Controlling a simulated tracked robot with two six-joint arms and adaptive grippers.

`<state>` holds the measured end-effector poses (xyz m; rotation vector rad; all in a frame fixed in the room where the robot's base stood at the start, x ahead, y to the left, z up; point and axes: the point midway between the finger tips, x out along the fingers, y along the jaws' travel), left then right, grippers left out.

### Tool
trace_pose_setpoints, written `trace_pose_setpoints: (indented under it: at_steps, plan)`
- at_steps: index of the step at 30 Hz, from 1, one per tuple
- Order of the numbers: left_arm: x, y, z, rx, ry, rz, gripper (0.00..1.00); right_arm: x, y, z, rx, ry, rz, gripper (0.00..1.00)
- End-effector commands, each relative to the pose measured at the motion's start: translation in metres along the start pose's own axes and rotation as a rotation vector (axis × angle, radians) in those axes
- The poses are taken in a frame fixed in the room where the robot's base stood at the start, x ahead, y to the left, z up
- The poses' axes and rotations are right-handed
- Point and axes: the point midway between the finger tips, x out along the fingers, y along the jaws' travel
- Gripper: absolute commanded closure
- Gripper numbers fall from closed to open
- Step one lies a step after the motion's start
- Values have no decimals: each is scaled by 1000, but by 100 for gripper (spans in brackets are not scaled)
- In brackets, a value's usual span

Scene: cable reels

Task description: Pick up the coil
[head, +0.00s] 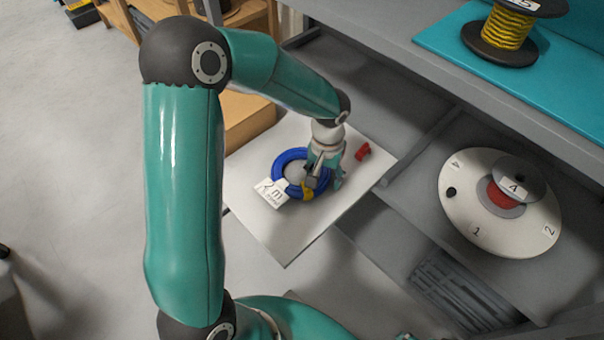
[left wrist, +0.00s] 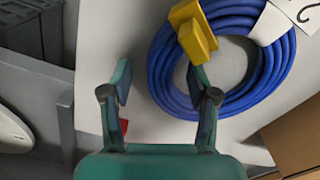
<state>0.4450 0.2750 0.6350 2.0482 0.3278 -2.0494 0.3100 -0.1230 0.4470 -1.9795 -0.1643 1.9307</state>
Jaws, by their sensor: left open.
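The coil (head: 283,160) is a ring of blue cable lying flat on a white board, with a yellow clip (head: 307,192) and a white tag (head: 271,192) on it. The coil (left wrist: 164,68) fills the upper right of the left wrist view, its yellow clip (left wrist: 192,30) and tag (left wrist: 273,22) also showing. My left gripper (head: 325,182) is over the coil's right side, pointing down. In the wrist view my left gripper (left wrist: 160,86) is open; one fingertip overlaps the coil near the clip and the other is over bare board. I cannot tell whether they touch.
A small red object (head: 362,151) lies on the white board (head: 285,235) right of the coil. A grey drawer on the right holds a white numbered disc (head: 465,200) with a small reel. A yellow-cable reel (head: 503,30) stands on a teal mat above.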

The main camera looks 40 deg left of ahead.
Motion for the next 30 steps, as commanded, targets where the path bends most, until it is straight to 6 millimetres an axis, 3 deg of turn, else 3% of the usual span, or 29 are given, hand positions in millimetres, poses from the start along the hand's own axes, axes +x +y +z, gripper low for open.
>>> trace_pose_setpoints:
  at_steps: [7, 18, 30]
  plan:
    - [2, 0, 0, 0, 0, 0, 40, 0, 0, 0, 0, 0, 0, 40]
    - [2, 0, 0, -1, 0, 0, 100, 0, 0, 0, 0, 0, 0, 40]
    - [2, 0, 0, 0, 1, 0, 100, 0, 0, 0, 0, 0, 0, 40]
